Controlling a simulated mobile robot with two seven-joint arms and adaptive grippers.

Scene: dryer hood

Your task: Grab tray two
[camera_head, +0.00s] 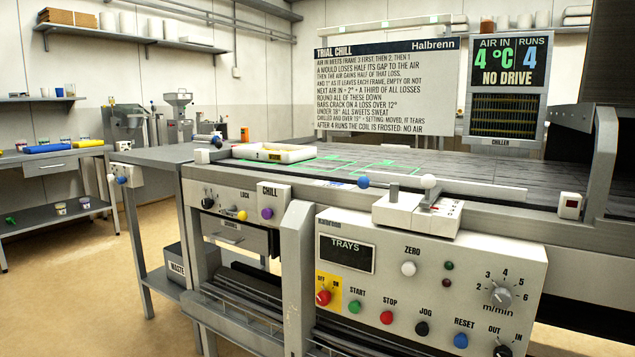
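Neither of my grippers shows in this view.
A control panel (450,250) with knobs and buttons fronts the conveyor. A rules board (385,85) and an air display (508,60) stand behind. A side table (50,158) is at left.

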